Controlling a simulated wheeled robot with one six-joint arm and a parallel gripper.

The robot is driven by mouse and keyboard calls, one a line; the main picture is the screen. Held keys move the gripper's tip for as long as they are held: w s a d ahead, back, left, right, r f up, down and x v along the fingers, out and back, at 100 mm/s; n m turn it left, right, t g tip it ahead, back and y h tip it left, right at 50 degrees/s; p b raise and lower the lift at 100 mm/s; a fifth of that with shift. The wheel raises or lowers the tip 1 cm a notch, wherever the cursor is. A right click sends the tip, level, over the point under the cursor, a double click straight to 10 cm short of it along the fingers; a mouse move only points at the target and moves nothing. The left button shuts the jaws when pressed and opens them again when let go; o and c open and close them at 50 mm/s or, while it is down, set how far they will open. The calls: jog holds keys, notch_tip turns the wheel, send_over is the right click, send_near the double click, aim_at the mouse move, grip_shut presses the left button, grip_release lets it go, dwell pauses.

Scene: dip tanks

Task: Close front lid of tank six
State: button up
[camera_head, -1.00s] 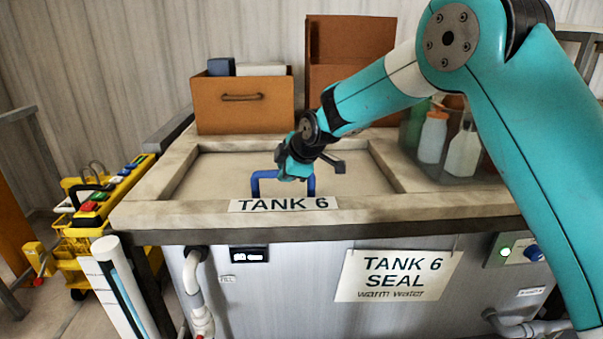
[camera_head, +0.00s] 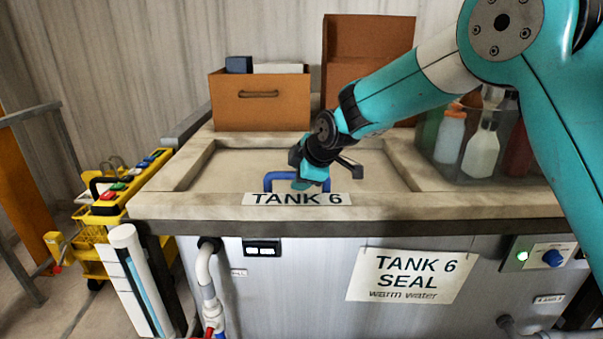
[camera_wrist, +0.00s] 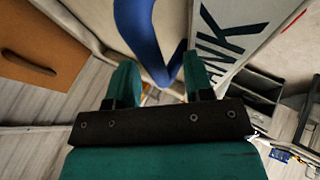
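Tank six (camera_head: 380,210) stands in front of me, with a TANK 6 label on its front rim. Inside the rim, a flat beige lid panel (camera_head: 240,165) lies level, a little below the rim's top. A blue U-shaped handle (camera_head: 268,181) stands up from it behind the label. My gripper (camera_head: 308,180) points down at the handle's right part and hides some of it. In the wrist view my gripper (camera_wrist: 162,78) has its two teal fingers apart. The blue handle (camera_wrist: 148,45) reaches toward the gap between them; I cannot tell whether they touch it.
An open brown box (camera_head: 260,105) with things inside stands on the tank's back left, beside a taller brown panel (camera_head: 365,50). A clear bin of bottles (camera_head: 480,150) stands at the right. A yellow cart (camera_head: 100,220) is on the left. A TANK 6 SEAL sign (camera_head: 412,275) hangs in front.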

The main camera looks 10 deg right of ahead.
jog(key=shift+r, duration=0.1)
jog(key=b+v, duration=0.3)
jog(key=v, duration=1.4)
jog(key=shift+r, duration=0.1)
jog(key=s+d+f+m+g, duration=0.1)
jog(key=s+f+m+g, duration=0.2)
jog(key=s, duration=1.2)
jog(key=s+d+f+m+g, duration=0.1)
jog(key=s+f+m+g, duration=0.3)
jog(key=s+f+m, duration=0.4)
jog(key=s, duration=0.7)
jog(key=shift+d, duration=0.2)
jog(key=shift+f, duration=0.15)
